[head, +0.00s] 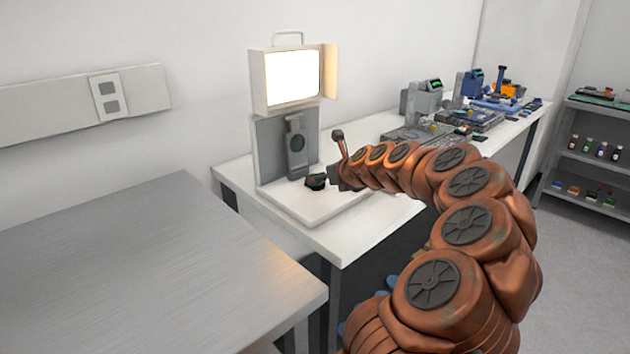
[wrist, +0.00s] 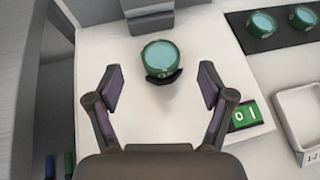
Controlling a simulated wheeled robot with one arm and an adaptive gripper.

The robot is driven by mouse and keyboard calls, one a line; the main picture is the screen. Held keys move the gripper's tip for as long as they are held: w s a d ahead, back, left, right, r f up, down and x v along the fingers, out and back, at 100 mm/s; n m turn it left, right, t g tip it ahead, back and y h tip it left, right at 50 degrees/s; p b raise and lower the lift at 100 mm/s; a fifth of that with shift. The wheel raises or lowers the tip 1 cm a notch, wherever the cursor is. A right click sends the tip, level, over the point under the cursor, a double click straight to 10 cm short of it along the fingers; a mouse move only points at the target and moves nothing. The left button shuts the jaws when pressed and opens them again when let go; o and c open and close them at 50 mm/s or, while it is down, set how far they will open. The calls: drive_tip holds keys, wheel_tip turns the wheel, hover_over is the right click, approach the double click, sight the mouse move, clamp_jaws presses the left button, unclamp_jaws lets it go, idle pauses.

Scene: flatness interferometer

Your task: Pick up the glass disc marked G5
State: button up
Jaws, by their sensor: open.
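A glass disc with a green rim (wrist: 161,56) sits on a small black holder (wrist: 163,77) on the white base (wrist: 205,45) in the wrist view. The marking on its rim is too small to read, so I cannot tell whether it is G5. My gripper (wrist: 160,86) is open and empty, its two fingers apart to the left and right, just short of the disc. In the head view my gripper (head: 334,177) is low over the base beside the dark holder (head: 316,181). Two more green-rimmed discs (wrist: 262,24) (wrist: 303,17) lie on a black mat at the upper right.
The instrument with a bright screen (head: 293,78) stands behind the base. Other devices (head: 424,100) fill the bench's far end. A bare metal table (head: 130,260) is at left.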

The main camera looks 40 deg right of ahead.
drive_tip(key=shift+x, duration=2.2)
drive_tip(key=shift+f, duration=0.1)
drive_tip(key=c, duration=1.3)
